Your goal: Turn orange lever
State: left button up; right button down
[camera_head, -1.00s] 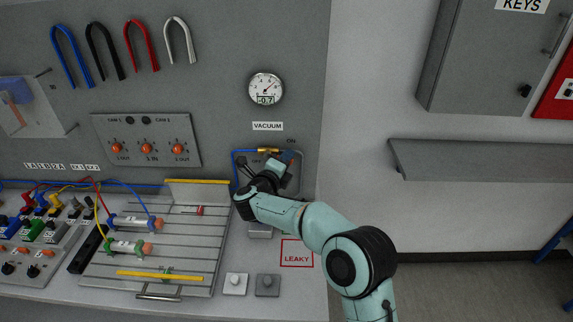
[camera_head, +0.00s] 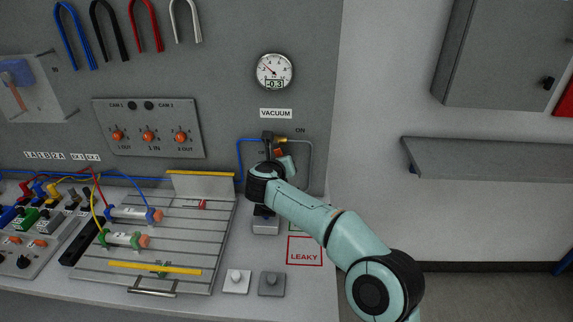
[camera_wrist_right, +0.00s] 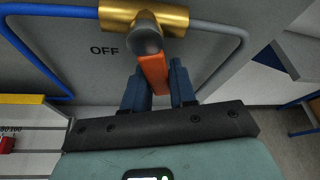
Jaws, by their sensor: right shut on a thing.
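The orange lever (camera_wrist_right: 153,72) hangs down from the brass valve (camera_wrist_right: 172,16) in the right wrist view. My right gripper (camera_wrist_right: 157,88) has its two blue fingers on either side of the lever and is shut on it. In the head view the lever (camera_head: 279,153) shows only as a small patch. My right arm and wrist hide part of the valve panel below it. The word OFF is left of the lever in the wrist view, and ON is right of the valve in the head view. My left gripper is not in view.
A round gauge (camera_head: 274,71) above the valve reads about -0.3. Blue and grey pipes run from the valve. A small grey block (camera_head: 266,224) is below my wrist. A slatted board (camera_head: 190,232) with tubes lies left; a grey shelf (camera_head: 485,160) juts out at right.

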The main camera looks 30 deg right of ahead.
jog(key=shift+w+a+f+m+t+y+b, duration=0.1)
jog(key=shift+w+a+m+t+y+b, duration=0.1)
jog(key=shift+a+m+y+b, duration=0.25)
jog(key=shift+w+a+m+t+y+b, duration=0.15)
jog(key=shift+m+b, duration=0.1)
jog(key=shift+m, duration=0.3)
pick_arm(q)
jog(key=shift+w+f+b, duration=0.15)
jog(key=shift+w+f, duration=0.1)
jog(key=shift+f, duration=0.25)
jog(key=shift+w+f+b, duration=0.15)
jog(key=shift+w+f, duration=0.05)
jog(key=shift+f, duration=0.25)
pick_arm(e)
jog(key=shift+w+a+m+y, duration=0.2)
jog(key=shift+m+y, duration=0.1)
jog(key=shift+m, duration=0.1)
jog(key=c, duration=1)
grip_release()
pick_arm(q)
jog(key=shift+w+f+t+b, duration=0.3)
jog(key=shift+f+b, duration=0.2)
jog(key=shift+b, duration=0.15)
pick_arm(e)
jog(key=v, duration=1.3)
jog(key=shift+s, duration=0.3)
jog(key=shift+a, duration=0.1)
